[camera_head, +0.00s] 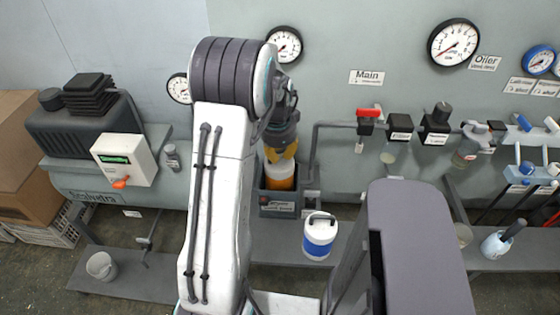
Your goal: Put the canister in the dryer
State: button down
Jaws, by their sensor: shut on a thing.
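My gripper (282,146) is at the upper middle, pointing down, shut on the top of an orange canister with a white band (281,176). The canister is upright. Its lower part is hidden behind the front wall of a grey open-topped box (278,212) on the wall, which appears to be the dryer. Its label is too small to read. I cannot tell whether the canister rests on the bottom of the box. My arm hides the left side of this area.
A pipe with a red-handled valve (369,113) runs close on the right. Gauges are above.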

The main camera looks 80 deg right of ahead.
aim_at(280, 162)
jog(key=shift+f, duration=2)
jog(key=c, duration=1.3)
grip_release()
jog(key=shift+o, duration=0.2)
jog(key=shift+r, duration=0.15)
